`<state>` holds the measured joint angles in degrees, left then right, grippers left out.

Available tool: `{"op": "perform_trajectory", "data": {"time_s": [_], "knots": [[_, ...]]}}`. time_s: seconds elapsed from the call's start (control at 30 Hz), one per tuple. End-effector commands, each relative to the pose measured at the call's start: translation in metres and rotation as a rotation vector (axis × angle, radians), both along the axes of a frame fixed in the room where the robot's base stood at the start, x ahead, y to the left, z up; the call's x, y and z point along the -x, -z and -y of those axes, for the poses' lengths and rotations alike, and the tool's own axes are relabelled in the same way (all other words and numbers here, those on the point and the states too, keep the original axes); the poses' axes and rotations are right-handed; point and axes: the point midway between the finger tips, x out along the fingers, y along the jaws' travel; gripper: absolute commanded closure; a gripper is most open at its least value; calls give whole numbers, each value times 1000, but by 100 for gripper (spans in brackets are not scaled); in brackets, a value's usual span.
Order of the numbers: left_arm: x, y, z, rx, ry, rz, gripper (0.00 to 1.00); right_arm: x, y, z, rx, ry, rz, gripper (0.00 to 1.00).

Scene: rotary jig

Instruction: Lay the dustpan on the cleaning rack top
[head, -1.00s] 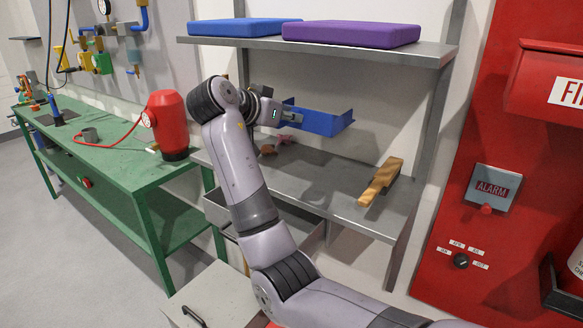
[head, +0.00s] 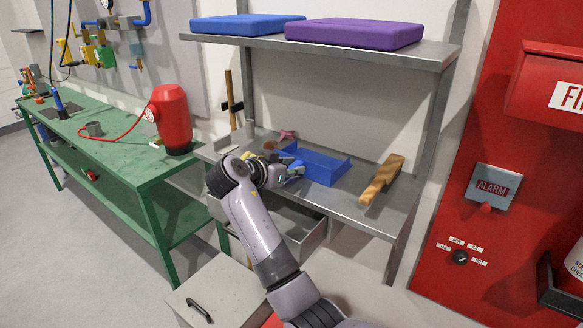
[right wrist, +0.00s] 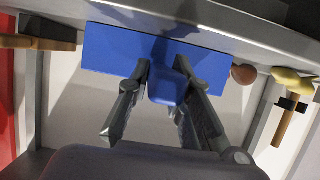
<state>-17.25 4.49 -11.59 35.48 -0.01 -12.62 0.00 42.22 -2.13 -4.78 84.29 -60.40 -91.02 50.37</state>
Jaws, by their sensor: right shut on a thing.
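The blue dustpan (head: 328,166) is low over the grey metal rack top (head: 345,205), left of the wooden brush; I cannot tell whether it touches the surface. My right gripper (head: 292,170) reaches in from the front and is shut on the dustpan's handle. In the right wrist view the fingers (right wrist: 166,95) stand on both sides of the blue handle (right wrist: 168,87), with the dustpan's pan (right wrist: 105,48) beyond it. My left gripper is not in view.
A wooden brush (head: 382,180) lies on the right of the rack top. Small pink and brown items (head: 286,135) lie behind the dustpan. A shelf above holds blue (head: 245,25) and purple (head: 352,33) pads. An open drawer (head: 300,235) juts out below.

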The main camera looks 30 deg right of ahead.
Motion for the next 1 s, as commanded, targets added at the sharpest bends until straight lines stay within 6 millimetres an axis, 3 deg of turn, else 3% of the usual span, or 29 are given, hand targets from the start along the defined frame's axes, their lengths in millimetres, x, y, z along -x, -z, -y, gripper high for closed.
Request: {"op": "perform_trajectory", "data": {"time_s": [0.2, 0.23, 0.5, 0.87, 1.0], "knots": [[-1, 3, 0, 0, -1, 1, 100, 0, 2, 0, 1, 0, 2, 100], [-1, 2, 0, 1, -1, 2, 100, 0, 2, 0, 0, 0, 0, 78], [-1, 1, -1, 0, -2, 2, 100, 0, 1, 0, -1, 0, 0, 60], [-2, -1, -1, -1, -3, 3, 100, 0, -2, -1, 0, 0, 0, 60], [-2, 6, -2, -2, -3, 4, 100, 6, -6, -17, -2, -2, 2, 60]]}}
